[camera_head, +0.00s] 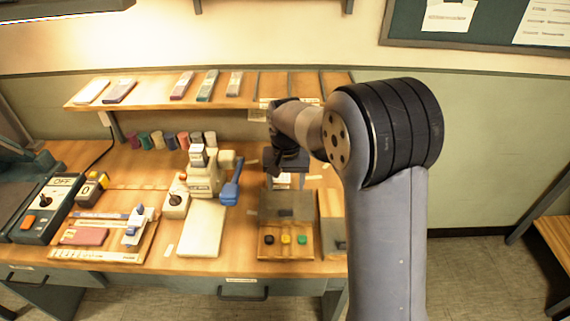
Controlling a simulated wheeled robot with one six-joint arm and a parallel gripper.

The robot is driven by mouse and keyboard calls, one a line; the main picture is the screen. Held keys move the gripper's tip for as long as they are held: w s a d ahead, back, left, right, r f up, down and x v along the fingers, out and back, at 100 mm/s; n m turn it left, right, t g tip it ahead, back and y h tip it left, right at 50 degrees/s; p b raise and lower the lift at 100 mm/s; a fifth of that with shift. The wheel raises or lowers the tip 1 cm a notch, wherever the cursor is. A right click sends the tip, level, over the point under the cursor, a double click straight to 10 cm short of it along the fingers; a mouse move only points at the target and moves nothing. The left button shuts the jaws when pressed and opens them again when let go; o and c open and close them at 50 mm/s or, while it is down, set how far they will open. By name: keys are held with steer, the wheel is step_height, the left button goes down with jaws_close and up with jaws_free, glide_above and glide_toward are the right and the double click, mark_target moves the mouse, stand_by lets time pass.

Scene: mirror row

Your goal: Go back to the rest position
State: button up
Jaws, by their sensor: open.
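My gripper (288,168) is at the end of my arm, above the right part of the wooden workbench. It points down over a small box-like device (287,207) with a pale piece near its top. My jaws are open, though the fingers are dark and small in this view. I cannot tell whether they touch the piece below. My forearm and the large black joint hide the right end of the bench and part of the shelf.
A machine with a blue lever (231,184) stands just left of my gripper. A shelf (160,97) runs behind. A control box (40,207) is far left.

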mark_target(286, 211)
steer(key=shift+f, duration=0.1)
step_height(286, 211, down, 10)
steer(key=shift+f+p, duration=0.25)
steer(key=shift+p, duration=0.55)
steer(key=shift+s+f, duration=0.1)
steer(key=shift+s, duration=0.2)
steer(key=s, duration=0.2)
steer(key=shift+s+p, duration=0.35)
steer(key=shift+s, duration=0.35)
steer(key=shift+w, duration=0.1)
